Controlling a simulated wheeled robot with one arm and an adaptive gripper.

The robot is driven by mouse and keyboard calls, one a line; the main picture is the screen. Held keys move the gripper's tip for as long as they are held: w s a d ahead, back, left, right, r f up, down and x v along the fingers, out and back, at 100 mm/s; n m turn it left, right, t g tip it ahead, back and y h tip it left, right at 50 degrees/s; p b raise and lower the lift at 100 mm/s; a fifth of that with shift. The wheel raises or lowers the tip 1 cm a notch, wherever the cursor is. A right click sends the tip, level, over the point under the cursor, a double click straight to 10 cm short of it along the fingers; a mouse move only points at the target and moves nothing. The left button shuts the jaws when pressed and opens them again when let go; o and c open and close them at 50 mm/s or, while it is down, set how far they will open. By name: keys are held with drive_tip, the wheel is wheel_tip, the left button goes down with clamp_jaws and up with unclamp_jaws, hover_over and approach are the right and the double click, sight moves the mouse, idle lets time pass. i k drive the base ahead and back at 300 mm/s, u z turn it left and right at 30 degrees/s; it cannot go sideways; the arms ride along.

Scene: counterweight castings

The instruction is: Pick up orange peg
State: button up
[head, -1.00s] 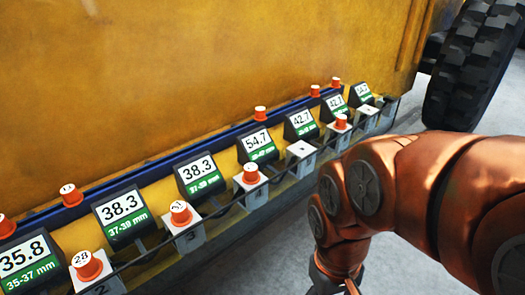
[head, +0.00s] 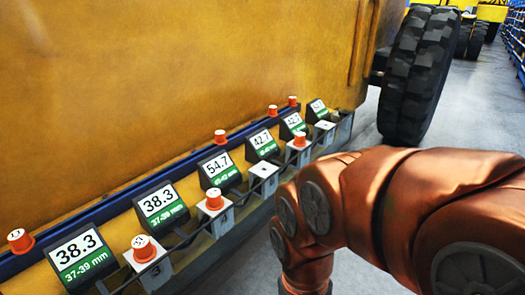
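Several orange pegs with white tops show in the head view. In the front row, a near peg (head: 144,252), a middle peg (head: 214,202) and a far peg (head: 300,142) stand upright on white numbered blocks. In the back row, one peg (head: 20,243) is at the far left, another (head: 220,138) is midway, and two more (head: 272,112) (head: 292,102) are farther off along a blue rail. My arm reaches down at the right of the rows. My gripper is cut off below the bottom edge, so its fingers are hidden.
Black displays with numbers, one reading 38.3 (head: 158,202), stand between the rows. Two white blocks (head: 263,173) (head: 325,127) carry no peg. A thin dark rail runs along the front. A yellow casting wall (head: 180,70) rises behind; a large tyre (head: 418,75) stands beyond, on open grey floor.

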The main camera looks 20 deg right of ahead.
sight(221, 139)
drive_tip(key=z, duration=0.9)
drive_tip(key=i, duration=1.15)
drive_tip(key=u, duration=2.45)
